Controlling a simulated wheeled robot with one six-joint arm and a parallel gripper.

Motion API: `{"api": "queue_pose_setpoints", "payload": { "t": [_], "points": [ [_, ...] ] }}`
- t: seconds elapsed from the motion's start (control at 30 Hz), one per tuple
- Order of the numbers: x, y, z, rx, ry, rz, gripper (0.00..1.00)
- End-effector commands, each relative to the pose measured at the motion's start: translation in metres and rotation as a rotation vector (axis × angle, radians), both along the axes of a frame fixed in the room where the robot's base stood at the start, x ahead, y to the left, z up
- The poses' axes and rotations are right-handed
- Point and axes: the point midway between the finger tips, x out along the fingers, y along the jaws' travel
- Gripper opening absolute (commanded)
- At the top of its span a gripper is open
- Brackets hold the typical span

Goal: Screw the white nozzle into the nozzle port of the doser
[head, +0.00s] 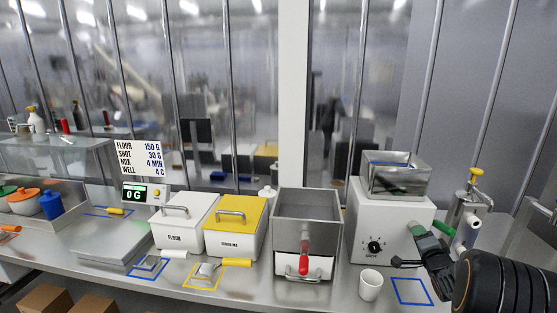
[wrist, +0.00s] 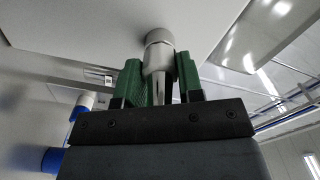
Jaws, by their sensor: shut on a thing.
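My gripper (head: 432,230) has green fingers and is at the right side of the white machine with a dial. In the wrist view, my gripper (wrist: 160,72) is shut on the white nozzle (wrist: 159,38), a pale collar with a metallic tapered stem between the fingers. The nozzle's collar lies against or just in front of a pale flat surface; I cannot tell whether they touch. The doser (head: 470,208), a metal cylinder with a yellow knob, stands just right of my gripper. A short white cylinder (head: 460,248) shows low beside it. The nozzle port is not clearly visible.
The white machine (head: 385,225) with a metal hopper stands left of my gripper. A white cup (head: 370,284) and a blue-outlined square (head: 411,291) are in front. A grey bin (head: 305,213) with a red handle and a yellow-lidded box (head: 236,208) stand farther left.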

Motion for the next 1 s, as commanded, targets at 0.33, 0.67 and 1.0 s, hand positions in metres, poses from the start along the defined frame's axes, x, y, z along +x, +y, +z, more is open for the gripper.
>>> {"api": "queue_pose_setpoints", "payload": {
  "t": [0.33, 0.67, 1.0],
  "points": [
    [0.0001, -0.0006, 0.0052, 0.102, -0.012, -0.001, 0.06],
    [0.0003, -0.0004, -0.0005, 0.43, -0.059, -0.001, 0.49],
    [0.0006, 0.0002, -0.0006, 0.427, -0.058, 0.0, 0.66]
  ]
}}
